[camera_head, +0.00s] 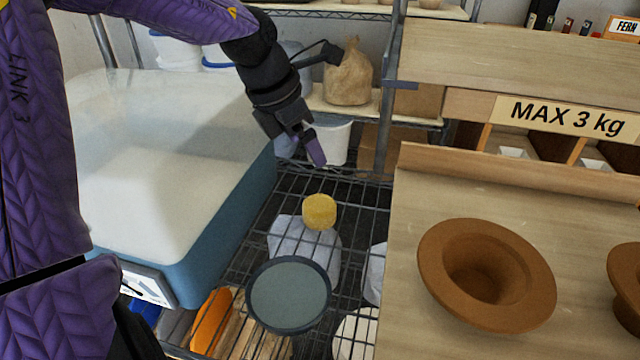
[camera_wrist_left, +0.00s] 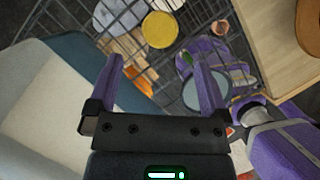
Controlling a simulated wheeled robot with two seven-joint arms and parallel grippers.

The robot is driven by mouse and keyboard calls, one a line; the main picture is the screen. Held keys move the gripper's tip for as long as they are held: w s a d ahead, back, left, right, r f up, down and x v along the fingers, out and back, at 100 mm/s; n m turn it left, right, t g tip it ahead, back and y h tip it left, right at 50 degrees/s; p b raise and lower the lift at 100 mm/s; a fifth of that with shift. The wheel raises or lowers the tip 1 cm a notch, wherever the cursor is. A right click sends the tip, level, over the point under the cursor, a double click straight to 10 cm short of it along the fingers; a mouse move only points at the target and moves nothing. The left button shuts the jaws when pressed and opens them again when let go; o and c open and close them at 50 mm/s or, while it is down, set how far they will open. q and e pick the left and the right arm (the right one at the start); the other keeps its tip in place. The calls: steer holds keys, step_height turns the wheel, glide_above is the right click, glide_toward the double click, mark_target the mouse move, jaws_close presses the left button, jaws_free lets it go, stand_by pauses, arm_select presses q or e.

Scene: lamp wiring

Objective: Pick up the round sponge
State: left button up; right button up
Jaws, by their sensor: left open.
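The round yellow sponge (camera_head: 319,211) lies on the wire rack, between the blue-walled tub and the wooden shelf. It also shows in the left wrist view (camera_wrist_left: 160,30), ahead of the fingertips and roughly between their lines. My left gripper (camera_head: 312,152) is above and behind the sponge in the head view, apart from it. In the left wrist view its two purple fingers (camera_wrist_left: 158,62) are spread with nothing between them. My right gripper cannot be made out in either view.
A round grey-green disc with a dark rim (camera_head: 289,295) lies on the rack in front of the sponge. The large tub (camera_head: 225,215) stands to the left. A wooden board (camera_head: 420,190) with a brown terracotta pot (camera_head: 487,274) is to the right. A bag (camera_head: 348,75) sits behind.

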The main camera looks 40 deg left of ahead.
arm_select(q)
steer(key=b, duration=0.3)
glide_toward(316, 205)
steer(key=x, duration=0.4)
steer(key=shift+w+f, duration=0.15)
steer(key=shift+f, duration=0.2)
steer(key=b+x, duration=0.2)
steer(key=x, duration=0.4)
steer(key=shift+w+f+b, duration=0.25)
steer(key=shift+f+b, duration=0.05)
steer(key=shift+b, duration=0.05)
steer(key=shift+r, duration=0.1)
arm_select(e)
step_height(316, 205, down, 6)
steer(key=s+g, duration=0.1)
steer(key=s, duration=0.1)
steer(key=shift+r, duration=0.15)
arm_select(q)
steer(key=shift+c, duration=0.5)
steer(key=c, duration=0.7)
steer(key=shift+c, duration=0.6)
step_height(316, 205, up, 10)
steer(key=p, duration=0.3)
steer(key=shift+p, duration=0.4)
arm_select(e)
steer(key=r, duration=0.3)
steer(key=shift+w+d+r, duration=0.25)
steer(key=shift+d, duration=0.05)
